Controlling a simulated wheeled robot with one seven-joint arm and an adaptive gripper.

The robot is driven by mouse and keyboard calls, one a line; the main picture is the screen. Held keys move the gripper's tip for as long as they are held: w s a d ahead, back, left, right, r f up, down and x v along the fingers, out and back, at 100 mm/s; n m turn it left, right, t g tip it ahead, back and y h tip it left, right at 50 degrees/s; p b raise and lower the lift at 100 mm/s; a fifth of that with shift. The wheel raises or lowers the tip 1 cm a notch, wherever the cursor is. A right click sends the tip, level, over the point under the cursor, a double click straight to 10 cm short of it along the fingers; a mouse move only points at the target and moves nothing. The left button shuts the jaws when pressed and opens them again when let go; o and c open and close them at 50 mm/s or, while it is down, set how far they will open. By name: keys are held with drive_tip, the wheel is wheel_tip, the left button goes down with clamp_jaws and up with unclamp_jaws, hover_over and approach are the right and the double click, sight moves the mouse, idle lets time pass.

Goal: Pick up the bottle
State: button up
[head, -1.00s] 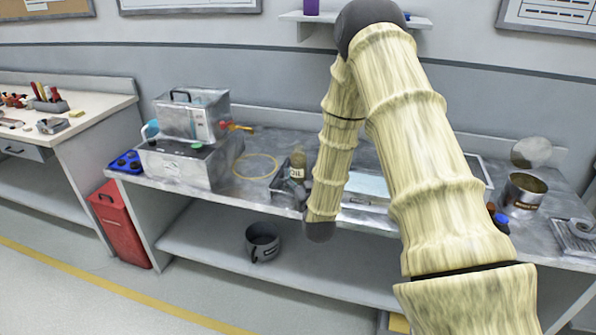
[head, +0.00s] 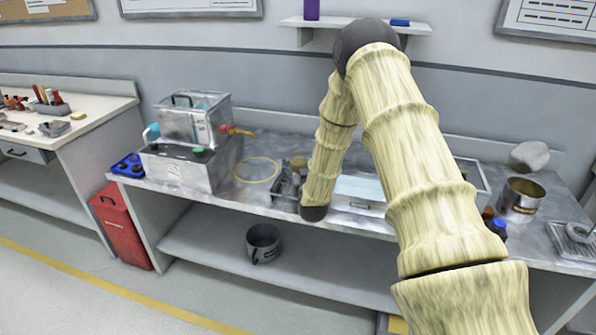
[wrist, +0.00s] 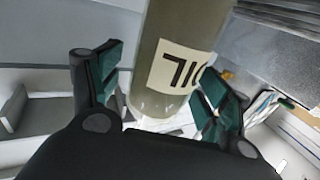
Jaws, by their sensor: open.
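The bottle (wrist: 182,62) is yellowish and translucent, with a cream label with dark letters that appears upside down in the wrist view. It stands between the two green-padded fingers of my gripper (wrist: 160,88), which is open. The left finger shows a gap from the bottle; the right finger is close to it, and I cannot tell if they touch. In the head view only a small brown part of the bottle (head: 299,161) shows, beside my arm on the metal bench; my arm hides the rest. My gripper (head: 288,184) is partly hidden there too.
The metal bench (head: 228,196) carries a grey machine (head: 178,165) and a yellow ring (head: 258,169) left of my arm, and an open can (head: 521,201) at the right. A red bin (head: 121,228) stands on the floor.

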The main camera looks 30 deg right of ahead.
drive_tip(key=c, duration=1.3)
drive_tip(key=shift+r, duration=0.1)
